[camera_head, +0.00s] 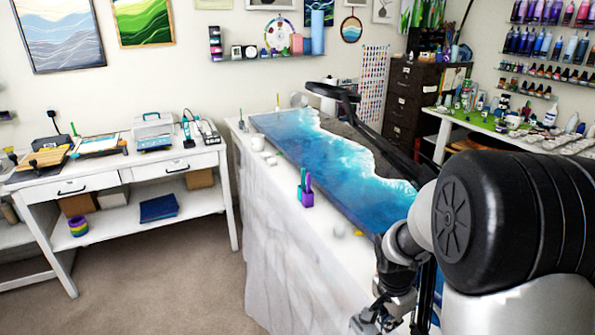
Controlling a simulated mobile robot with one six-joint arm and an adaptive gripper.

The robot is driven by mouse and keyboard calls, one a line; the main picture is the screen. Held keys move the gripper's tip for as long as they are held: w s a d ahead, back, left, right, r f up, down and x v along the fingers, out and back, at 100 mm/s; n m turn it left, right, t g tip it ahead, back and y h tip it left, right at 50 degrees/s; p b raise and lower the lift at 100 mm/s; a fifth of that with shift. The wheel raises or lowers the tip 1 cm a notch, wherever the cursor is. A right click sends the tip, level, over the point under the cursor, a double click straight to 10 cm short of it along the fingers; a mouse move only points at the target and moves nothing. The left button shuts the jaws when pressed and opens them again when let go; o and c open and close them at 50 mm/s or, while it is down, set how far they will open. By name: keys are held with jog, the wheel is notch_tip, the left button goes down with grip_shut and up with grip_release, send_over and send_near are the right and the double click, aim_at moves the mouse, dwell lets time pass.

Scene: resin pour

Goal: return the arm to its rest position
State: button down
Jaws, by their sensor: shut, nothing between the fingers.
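My arm comes in from the right edge and bends down at the lower middle right. My gripper (372,322) hangs at the bottom edge of the picture, in front of the near end of the draped table (285,240). It is shut and holds nothing. Its tips are close to the picture's edge and partly hard to make out. The blue and white resin panel (325,155) lies on the table behind it, and my arm hides its near right corner.
A purple holder (305,195) and small cups (258,142) stand along the table's left edge. A black arm-like stand (335,92) reaches over the panel. A white desk (115,175) stands at left. Carpet (165,275) between desk and table is clear.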

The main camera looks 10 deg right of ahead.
jog(key=s+a+r+n+t, duration=0.1)
jog(key=s+a+r+n, duration=0.25)
jog(key=r, duration=0.35)
jog(key=s+a+r+n+t, duration=0.1)
jog(key=s+a+r+n, duration=0.25)
jog(key=r, duration=0.35)
jog(key=s+a+r+n+t, duration=0.1)
jog(key=s+a+r+n, duration=0.1)
jog(key=s, duration=0.4)
jog(key=s+a+r+n+t+y, duration=0.1)
jog(key=s+a+r+n, duration=0.2)
jog(key=s, duration=0.3)
jog(key=shift+s+r+n+y, duration=0.25)
jog(key=shift+n+y, duration=0.05)
jog(key=shift+n, duration=0.6)
